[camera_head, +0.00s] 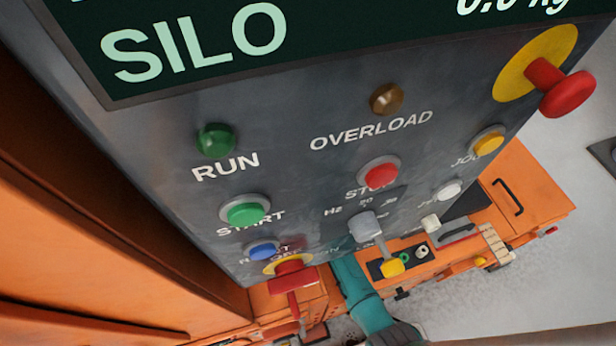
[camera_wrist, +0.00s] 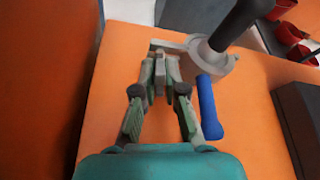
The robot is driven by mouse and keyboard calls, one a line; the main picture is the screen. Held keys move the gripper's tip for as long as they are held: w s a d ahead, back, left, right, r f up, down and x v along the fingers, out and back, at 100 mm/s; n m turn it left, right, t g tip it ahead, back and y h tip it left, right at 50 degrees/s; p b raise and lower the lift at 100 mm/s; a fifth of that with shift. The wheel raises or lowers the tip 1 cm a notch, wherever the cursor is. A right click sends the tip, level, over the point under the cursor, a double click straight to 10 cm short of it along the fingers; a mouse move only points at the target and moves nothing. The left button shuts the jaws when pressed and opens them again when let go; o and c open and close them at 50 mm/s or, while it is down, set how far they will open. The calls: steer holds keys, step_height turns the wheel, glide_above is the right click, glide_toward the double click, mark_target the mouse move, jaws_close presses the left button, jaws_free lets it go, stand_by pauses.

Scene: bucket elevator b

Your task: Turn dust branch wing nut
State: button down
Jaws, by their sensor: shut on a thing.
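In the wrist view my gripper (camera_wrist: 160,76) is closed over an orange surface. Its fingertips meet at a small grey piece (camera_wrist: 159,66), which looks like the wing nut; the fingers cover most of it. Next to it on the right is a grey collar or flange (camera_wrist: 217,63) around a dark round pipe (camera_wrist: 238,22), which looks like the dust branch. A blue handle (camera_wrist: 208,108) extends from the collar, just right of the right finger. In the head view my gripper and the nut cannot be made out.
The head view is filled by a grey control panel (camera_head: 300,185) with a SILO display, several buttons and a red knob (camera_head: 567,93). Orange machine cabinets (camera_head: 535,180) stand below. In the wrist view a dark box (camera_wrist: 298,120) is at right and red parts (camera_wrist: 295,35) at upper right.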

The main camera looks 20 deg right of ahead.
stand_by(0.3)
steer(key=c, duration=1.3)
jaws_free()
steer(key=shift+v, duration=3.8)
steer(key=shift+a+f, duration=0.1)
